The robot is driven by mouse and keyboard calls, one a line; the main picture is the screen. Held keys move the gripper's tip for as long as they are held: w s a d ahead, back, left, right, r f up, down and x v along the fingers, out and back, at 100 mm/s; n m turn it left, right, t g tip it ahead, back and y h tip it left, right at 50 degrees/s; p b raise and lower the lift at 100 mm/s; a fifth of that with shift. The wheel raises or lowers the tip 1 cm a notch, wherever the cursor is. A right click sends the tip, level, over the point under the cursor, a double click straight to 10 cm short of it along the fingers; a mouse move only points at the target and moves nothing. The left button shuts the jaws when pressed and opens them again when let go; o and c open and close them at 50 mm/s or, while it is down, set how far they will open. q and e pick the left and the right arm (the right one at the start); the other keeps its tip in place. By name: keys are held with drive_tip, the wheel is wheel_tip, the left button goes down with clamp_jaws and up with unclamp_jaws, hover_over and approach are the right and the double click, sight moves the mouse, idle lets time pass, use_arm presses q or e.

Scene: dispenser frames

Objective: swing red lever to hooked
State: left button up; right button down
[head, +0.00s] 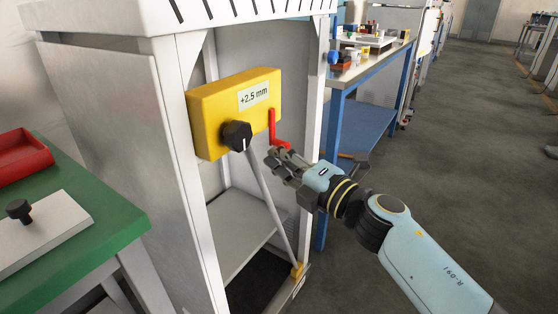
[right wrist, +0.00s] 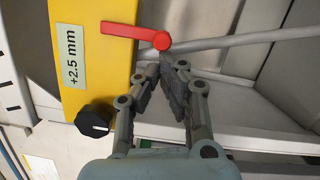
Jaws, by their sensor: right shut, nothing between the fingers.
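The red lever (head: 272,126) is at the right end of the yellow box (head: 207,115), its bar standing roughly upright. In the right wrist view, the red lever (right wrist: 125,31) has a round end near my fingertips. My right gripper (head: 272,160) is just below the lever's lower end, shut and empty. In the right wrist view, the fingertips of my right gripper (right wrist: 166,72) meet close to the round end; I cannot tell whether they touch it. No hook can be made out. My left gripper is out of view.
The box carries a "+2.5 mm" label (head: 253,94) and a black knob (head: 237,135). A grey rod (head: 268,203) slants down to the frame's base. A white post (head: 314,100) stands close to my gripper. A green table (head: 110,222) is at left, a blue bench (head: 355,118) behind.

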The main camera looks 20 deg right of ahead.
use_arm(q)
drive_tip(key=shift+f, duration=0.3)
